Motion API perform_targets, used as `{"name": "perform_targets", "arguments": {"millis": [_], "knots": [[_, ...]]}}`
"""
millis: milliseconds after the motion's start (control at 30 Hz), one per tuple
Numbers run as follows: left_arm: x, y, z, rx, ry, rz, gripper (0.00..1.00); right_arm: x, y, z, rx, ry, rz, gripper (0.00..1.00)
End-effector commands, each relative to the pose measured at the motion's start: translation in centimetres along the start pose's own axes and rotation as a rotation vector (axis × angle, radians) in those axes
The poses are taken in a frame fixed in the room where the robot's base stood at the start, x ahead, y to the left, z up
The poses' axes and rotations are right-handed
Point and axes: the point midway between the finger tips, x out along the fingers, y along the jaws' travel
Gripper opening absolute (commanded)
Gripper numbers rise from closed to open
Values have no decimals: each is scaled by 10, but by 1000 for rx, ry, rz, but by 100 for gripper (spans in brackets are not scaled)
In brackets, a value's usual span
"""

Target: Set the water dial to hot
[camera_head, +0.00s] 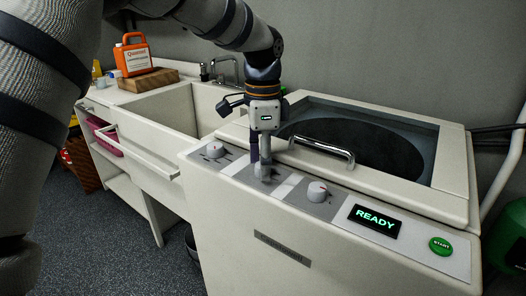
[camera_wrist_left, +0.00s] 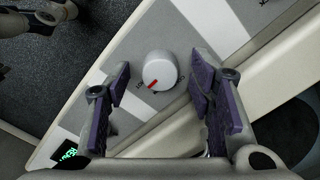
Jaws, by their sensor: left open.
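My left gripper (camera_head: 262,172) points down over the middle of the washer's front control panel, above the middle dial, which it mostly hides in the head view. In the left wrist view that round, pale dial (camera_wrist_left: 158,70) lies beyond and between the two open fingertips (camera_wrist_left: 160,72), apparently not gripped. The left dial (camera_head: 214,150) and right dial (camera_head: 317,190) stand on either side in the head view.
The washer's lid (camera_head: 360,143) is closed, with a metal handle (camera_head: 322,147) just behind the panel. A READY display (camera_head: 375,220) and green START button (camera_head: 441,246) are to the right. A sink (camera_head: 165,105) and orange bottle (camera_head: 133,55) are at left.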

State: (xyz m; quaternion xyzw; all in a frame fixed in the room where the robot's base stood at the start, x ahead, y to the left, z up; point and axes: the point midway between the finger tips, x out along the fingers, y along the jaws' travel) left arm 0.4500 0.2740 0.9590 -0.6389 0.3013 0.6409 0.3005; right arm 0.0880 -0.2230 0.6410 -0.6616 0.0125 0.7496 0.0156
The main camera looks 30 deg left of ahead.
Motion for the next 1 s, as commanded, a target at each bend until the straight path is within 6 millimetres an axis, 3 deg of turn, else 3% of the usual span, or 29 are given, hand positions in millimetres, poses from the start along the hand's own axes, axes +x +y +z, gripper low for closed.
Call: {"name": "perform_targets", "arguments": {"millis": [300, 433, 600, 1000], "knots": [[-80, -1, -1, 0, 4, -6, 49, 0, 0, 0, 0, 1, 0, 40], [-104, 0, -1, 0, 4, -4, 49, 0, 0, 0, 0, 1, 0, 40], [-116, 0, 0, 1, 2, -2, 49, 0, 0, 0, 0, 0, 0, 40], [-116, 0, 0, 1, 2, -1, 49, 0, 0, 0, 0, 1, 0, 40]]}}
